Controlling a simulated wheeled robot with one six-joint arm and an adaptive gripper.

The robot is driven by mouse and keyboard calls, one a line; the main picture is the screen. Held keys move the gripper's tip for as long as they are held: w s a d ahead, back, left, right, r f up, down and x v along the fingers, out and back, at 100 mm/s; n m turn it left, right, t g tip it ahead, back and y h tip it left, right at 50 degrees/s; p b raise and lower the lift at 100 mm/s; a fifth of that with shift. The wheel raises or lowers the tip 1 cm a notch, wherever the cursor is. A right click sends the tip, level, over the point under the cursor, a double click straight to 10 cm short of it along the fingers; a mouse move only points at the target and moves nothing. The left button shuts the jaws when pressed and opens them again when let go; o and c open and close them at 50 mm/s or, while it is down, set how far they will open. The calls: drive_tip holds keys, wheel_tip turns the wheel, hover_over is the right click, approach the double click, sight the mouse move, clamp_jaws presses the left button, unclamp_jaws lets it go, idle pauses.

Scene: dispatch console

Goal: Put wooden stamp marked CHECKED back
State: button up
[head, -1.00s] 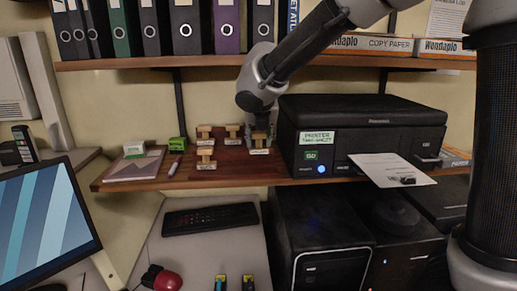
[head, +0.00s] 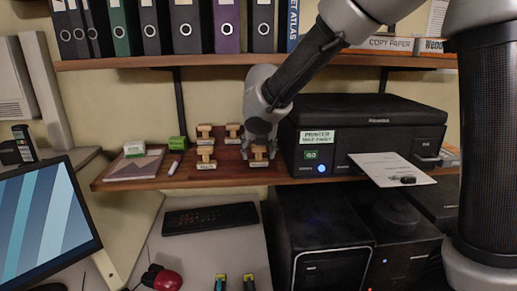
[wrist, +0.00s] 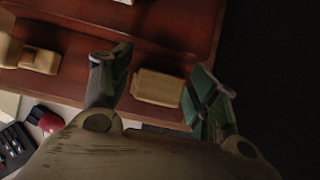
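Wooden stamps stand in a reddish-brown wooden rack (head: 233,168) on the shelf. Two are in the back row, left (head: 205,131) and middle (head: 233,131); one is front left (head: 206,157). The front right stamp (head: 259,157) sits under my gripper (head: 261,150), upright, its label too small to read. My fingers stand open on either side of it. In the wrist view this stamp (wrist: 158,88) lies between my spread fingertips (wrist: 167,82), with a narrow gap at each side. I cannot read CHECKED on any stamp.
A black printer (head: 375,135) stands close at the right of the rack. Binders (head: 187,25) line the shelf above.

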drive_tip(key=shift+r, duration=0.35)
drive_tip(key=v, duration=0.7)
drive_tip(key=shift+s, duration=0.25)
